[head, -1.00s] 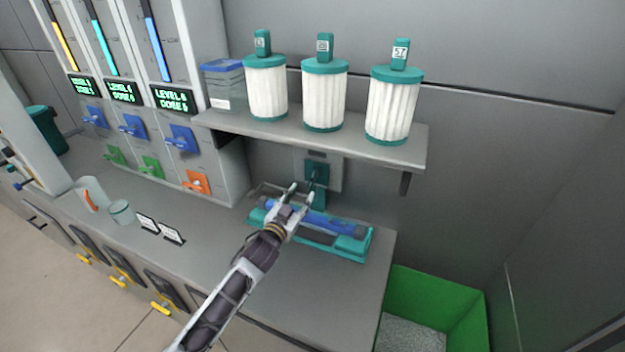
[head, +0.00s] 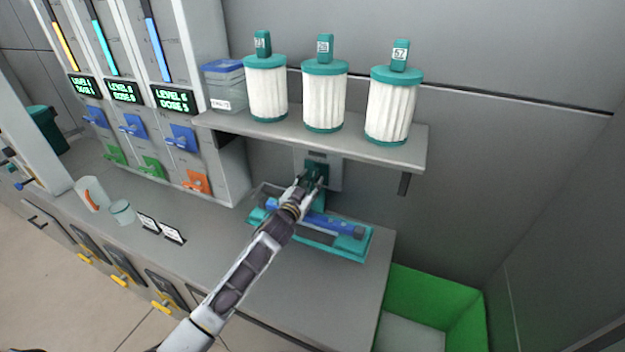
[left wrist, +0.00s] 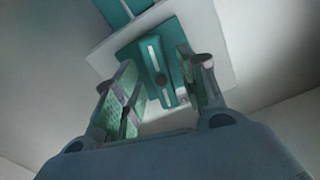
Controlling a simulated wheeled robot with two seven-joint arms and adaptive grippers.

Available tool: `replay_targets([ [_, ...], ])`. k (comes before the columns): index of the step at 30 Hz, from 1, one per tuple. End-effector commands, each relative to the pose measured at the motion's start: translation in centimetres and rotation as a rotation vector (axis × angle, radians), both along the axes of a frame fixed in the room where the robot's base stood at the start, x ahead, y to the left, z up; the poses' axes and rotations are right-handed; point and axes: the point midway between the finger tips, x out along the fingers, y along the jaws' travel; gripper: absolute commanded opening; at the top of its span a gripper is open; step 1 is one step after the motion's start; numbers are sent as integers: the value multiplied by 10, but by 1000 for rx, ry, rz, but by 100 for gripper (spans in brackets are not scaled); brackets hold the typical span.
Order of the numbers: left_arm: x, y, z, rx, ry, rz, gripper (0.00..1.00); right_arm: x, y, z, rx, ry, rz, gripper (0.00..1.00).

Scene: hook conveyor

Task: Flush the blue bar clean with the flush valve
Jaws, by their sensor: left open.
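The blue bar (head: 333,223) lies in a teal cradle (head: 352,248) on the counter below the shelf. The teal flush valve (head: 318,167) is on a grey plate on the wall behind the cradle. My left gripper (head: 311,181) is at the valve, above the bar, and partly hides both. In the left wrist view, the valve's teal handle (left wrist: 155,75) stands between the two fingers of my left gripper (left wrist: 162,85). The fingers are open, with a gap showing on the right of the handle. My right gripper is not in view.
Three white pleated filters (head: 324,97) with teal caps stand on the shelf (head: 300,138) just above the valve. Dispensers with coloured levers (head: 181,139) are at the left. A green bin (head: 465,318) is at the lower right. The counter's front right is clear.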

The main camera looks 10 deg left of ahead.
Motion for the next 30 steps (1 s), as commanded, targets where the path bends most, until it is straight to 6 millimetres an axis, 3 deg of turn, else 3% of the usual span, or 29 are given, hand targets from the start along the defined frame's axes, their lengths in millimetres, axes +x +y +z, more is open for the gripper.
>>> replay_targets([
  [9, 19, -4, 0, 2, 0, 0, 41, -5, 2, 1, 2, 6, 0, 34],
  [21, 22, -4, 0, 1, 0, 0, 41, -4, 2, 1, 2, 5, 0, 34],
  [30, 21, -4, 0, 1, 0, 0, 4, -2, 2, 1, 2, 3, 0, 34],
])
